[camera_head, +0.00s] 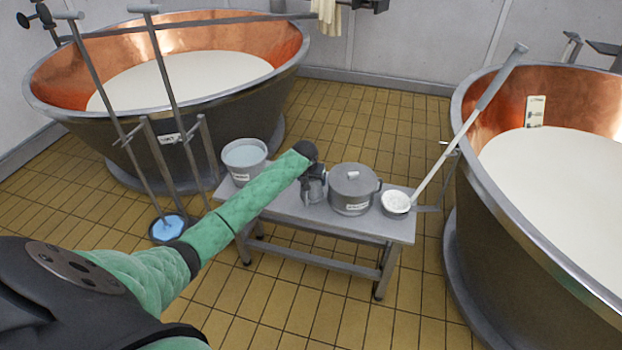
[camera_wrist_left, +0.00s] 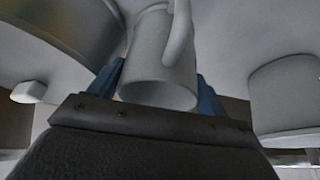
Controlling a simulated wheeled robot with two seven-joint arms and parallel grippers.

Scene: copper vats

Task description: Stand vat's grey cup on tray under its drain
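The grey cup (camera_head: 315,190) is on the metal bench, largely hidden behind my left gripper (camera_head: 312,172). In the left wrist view the plain grey cup (camera_wrist_left: 160,70) shows its open rim and handle, with my left gripper's blue fingers (camera_wrist_left: 160,85) on either side. The fingers look very near its sides; whether they press on it I cannot tell. Two copper-lined vats of white liquid stand at the left (camera_head: 165,140) and right (camera_head: 510,230). I cannot make out a drain or a tray under one. My right gripper is not in view.
The bench (camera_head: 340,225) also carries a bucket of pale liquid (camera_head: 244,160), a lidded pot (camera_head: 352,190) close right of the cup, and a white-filled bowl (camera_head: 396,204). Long-handled tools stand left, above a blue-filled dish (camera_head: 168,228). Tiled floor (camera_head: 300,320) is clear in front.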

